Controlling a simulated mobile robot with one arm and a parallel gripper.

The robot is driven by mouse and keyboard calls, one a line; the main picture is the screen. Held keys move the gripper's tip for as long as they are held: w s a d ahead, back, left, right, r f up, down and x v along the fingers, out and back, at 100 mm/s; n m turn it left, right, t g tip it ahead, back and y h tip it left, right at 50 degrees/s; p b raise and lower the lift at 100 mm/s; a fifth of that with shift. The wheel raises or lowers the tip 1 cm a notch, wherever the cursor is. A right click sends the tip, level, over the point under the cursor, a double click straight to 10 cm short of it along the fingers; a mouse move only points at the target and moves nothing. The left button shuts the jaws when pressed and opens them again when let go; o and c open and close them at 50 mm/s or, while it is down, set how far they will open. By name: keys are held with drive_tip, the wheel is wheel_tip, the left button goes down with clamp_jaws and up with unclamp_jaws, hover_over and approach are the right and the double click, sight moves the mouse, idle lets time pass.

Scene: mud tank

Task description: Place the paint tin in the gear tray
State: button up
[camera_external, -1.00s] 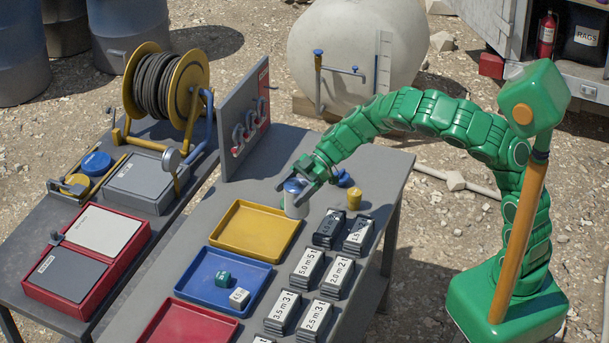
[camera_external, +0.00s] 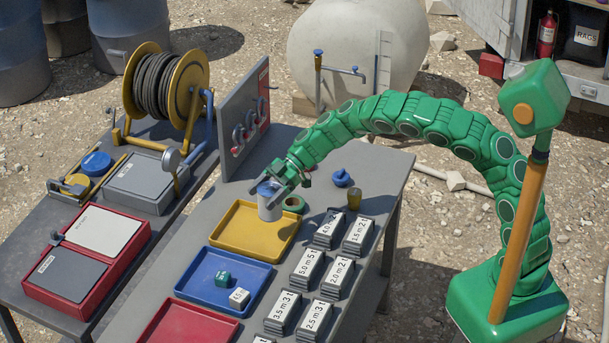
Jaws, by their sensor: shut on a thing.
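The paint tin (camera_external: 269,208) is a white cylinder with a blue top, roughly upright. My gripper (camera_external: 272,187) is shut on it near its top. A blue tray (camera_external: 203,288) holding a green block and a white block, and a red tray (camera_external: 172,331), lie nearer on the same table. No readable label shows which one is the gear tray.
A green ring of tape (camera_external: 293,204), a blue object (camera_external: 341,178) and a small dark-yellow cylinder (camera_external: 354,199) stand right of the tin. Several labelled dark blocks (camera_external: 306,268) fill the table's right side. An upright board (camera_external: 245,120) stands behind the trays.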

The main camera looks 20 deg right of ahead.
drive_tip(key=w+a+f, duration=0.3)
drive_tip(key=f, duration=0.2)
drive_tip(key=shift+w+a+f, duration=0.25)
drive_tip(key=shift+f, duration=0.05)
drive_tip(key=shift+f, duration=0.1)
drive_tip(key=shift+w+a+f, duration=0.1)
drive_tip(key=shift+f, duration=1.5)
drive_tip(key=shift+f, duration=0.15)
drive_tip(key=o, duration=1.4)
